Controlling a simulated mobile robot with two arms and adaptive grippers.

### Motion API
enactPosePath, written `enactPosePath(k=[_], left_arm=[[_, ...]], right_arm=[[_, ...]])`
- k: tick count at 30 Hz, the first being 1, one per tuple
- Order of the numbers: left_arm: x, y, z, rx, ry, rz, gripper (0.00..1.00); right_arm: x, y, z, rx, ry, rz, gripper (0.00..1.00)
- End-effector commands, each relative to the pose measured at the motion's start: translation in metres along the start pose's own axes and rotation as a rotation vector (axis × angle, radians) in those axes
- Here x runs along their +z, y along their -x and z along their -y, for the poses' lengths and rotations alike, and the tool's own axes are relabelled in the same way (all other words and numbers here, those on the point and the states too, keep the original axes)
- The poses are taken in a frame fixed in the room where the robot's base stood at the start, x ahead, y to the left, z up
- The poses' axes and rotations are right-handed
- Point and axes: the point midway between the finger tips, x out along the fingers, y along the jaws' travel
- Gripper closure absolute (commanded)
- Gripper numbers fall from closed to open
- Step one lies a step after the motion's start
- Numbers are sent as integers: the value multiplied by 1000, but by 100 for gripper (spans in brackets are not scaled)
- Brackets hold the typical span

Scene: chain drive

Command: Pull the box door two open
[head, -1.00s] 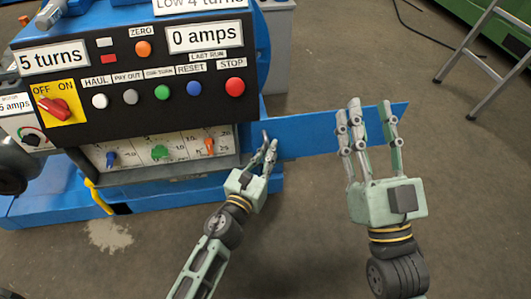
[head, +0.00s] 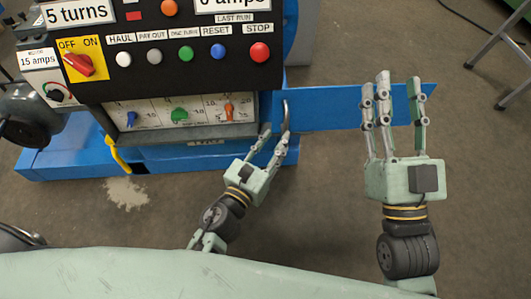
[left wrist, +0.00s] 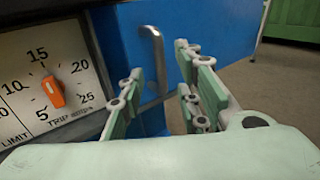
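A blue door-like panel (head: 350,106) sticks out to the right of the control box in the head view; it also fills the middle of the left wrist view (left wrist: 220,35). A grey metal handle (left wrist: 153,55) stands upright near its left side and shows in the head view (head: 286,116). My left gripper (head: 274,134) is open just in front of the handle. In the left wrist view the handle lies between its spread fingers, not clasped; contact cannot be told. My right gripper (head: 396,88) is open and empty, overlapping the panel's right part in the head view.
The control panel (head: 185,78) has several buttons above a recess with dials (head: 180,112). An orange dial (left wrist: 53,91) is left of the handle. A ladder (head: 487,50) stands at the right. The floor below the panel is open.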

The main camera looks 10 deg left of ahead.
Motion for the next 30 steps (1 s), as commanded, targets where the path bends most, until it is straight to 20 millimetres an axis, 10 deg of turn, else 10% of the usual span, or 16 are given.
enactPosePath(k=[9,30], left_arm=[[0,43,0,1,2,-1,69],[3,46,0,1,20,7,69]], right_arm=[[0,0,0,0,0,0,60],[0,0,0,0,0,0,60]])
